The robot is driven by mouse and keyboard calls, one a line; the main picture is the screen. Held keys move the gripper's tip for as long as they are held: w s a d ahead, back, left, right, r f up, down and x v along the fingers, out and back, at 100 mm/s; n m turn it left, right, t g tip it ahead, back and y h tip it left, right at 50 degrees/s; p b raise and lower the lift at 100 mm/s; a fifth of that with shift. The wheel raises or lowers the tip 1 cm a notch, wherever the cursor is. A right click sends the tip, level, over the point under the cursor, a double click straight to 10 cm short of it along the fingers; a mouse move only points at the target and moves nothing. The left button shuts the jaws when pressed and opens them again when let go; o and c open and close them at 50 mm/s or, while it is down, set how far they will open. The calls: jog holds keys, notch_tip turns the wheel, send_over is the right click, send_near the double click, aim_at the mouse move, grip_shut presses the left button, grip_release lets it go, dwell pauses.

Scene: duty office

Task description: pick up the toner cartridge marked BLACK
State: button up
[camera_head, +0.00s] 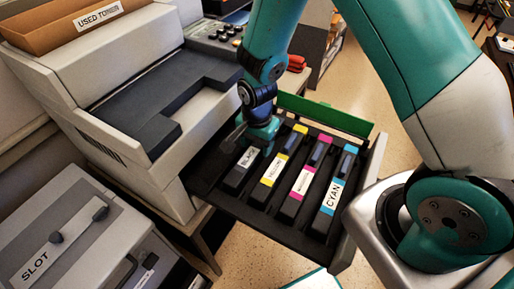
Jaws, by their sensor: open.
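The toner cartridge marked BLACK (240,172) lies in the leftmost slot of the printer's pulled-out dark tray (217,194). Its white label faces up, and its far end is hidden behind my gripper. My gripper (248,141) points down at the far part of this cartridge. Its jaws are open, with one dark finger showing to the left. I cannot tell whether the fingers touch the cartridge.
The YELLOW (272,170), magenta (302,184) and CYAN (333,196) cartridges lie in the slots to the right. A green flap (325,116) stands behind the tray. The printer body (140,140) is at left, with a USED TONER box (60,28) on top. A SLOT unit (60,235) is at lower left.

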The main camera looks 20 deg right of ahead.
jog(key=shift+f, duration=0.95)
jog(key=shift+c, duration=0.2)
jog(key=c, duration=0.9)
jog(key=shift+r, duration=0.1)
